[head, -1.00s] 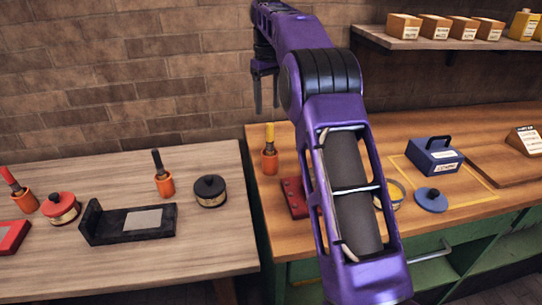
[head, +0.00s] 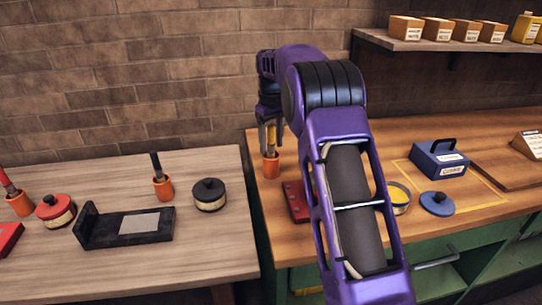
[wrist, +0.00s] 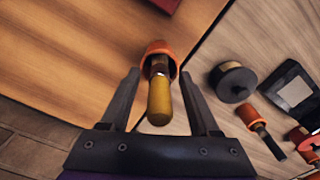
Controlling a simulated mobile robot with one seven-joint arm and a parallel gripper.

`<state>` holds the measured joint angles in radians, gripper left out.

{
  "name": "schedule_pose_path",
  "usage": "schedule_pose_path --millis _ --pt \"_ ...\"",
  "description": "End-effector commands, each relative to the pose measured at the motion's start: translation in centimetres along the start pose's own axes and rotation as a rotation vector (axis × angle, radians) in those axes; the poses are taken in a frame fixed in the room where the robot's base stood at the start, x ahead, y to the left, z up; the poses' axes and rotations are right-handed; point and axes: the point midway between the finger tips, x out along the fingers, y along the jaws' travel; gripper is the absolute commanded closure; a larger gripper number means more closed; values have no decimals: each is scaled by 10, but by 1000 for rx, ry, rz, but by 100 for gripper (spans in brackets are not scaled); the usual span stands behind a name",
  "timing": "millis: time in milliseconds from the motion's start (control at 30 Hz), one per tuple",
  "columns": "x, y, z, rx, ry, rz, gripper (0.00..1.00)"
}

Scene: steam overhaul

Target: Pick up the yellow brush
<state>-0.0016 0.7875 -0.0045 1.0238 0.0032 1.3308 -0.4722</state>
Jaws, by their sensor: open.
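The yellow brush (wrist: 160,100) stands handle-up in an orange cup (wrist: 158,47) in the wrist view. In the head view the brush (head: 271,140) and its cup (head: 270,167) are at the left end of the wooden bench, and the gripper partly covers the brush. My gripper (wrist: 164,75) is open, with one finger on each side of the yellow handle. In the head view my gripper (head: 271,148) points down over the cup. I cannot tell whether either finger touches the handle.
A red block (head: 295,203) lies close in front of the cup, partly behind my arm. On the left table are a black-lidded tin (head: 209,195) and a dark-handled brush in an orange cup (head: 163,187).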

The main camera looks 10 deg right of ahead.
Motion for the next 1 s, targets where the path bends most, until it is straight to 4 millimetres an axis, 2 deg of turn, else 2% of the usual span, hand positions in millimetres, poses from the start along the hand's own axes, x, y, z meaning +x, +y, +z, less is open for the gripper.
schedule_pose_path --millis 133,400,500,867,1000 --pt "0 0 0 0 0 0 38" --pt "-1 0 0 0 0 0 86" --pt "-1 0 0 0 0 0 100" --pt "-2 0 0 0 1 1 100" --pt "-17 1 -1 0 4 2 100"
